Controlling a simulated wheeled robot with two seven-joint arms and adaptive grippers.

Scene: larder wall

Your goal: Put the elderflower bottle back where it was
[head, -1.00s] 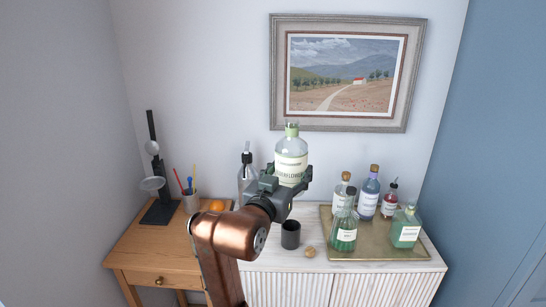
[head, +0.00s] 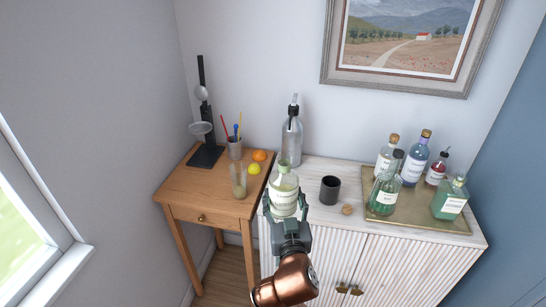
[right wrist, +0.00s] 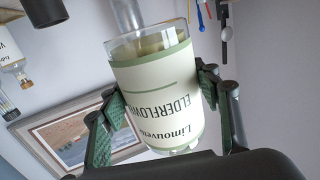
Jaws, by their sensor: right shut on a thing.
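The elderflower bottle (head: 284,196) has a pale cream-green label and a green cap. My right gripper (head: 284,212) is shut on it, above the left front part of the white cabinet. In the right wrist view the elderflower bottle (right wrist: 158,90) sits between both green-padded fingers of the right gripper (right wrist: 155,105), its label reading "Elderflower" upside down. In the head view it looks upright; I cannot tell its exact height above the cabinet top. My left gripper is not in view.
A gold tray (head: 440,219) holds several bottles on the right of the white cabinet (head: 345,225). A black cup (head: 330,190), a walnut (head: 347,209) and a tall clear bottle (head: 292,140) stand on its left half. The wooden table (head: 185,195) carries a glass (head: 238,181), a lemon (head: 254,168) and an orange (head: 260,155).

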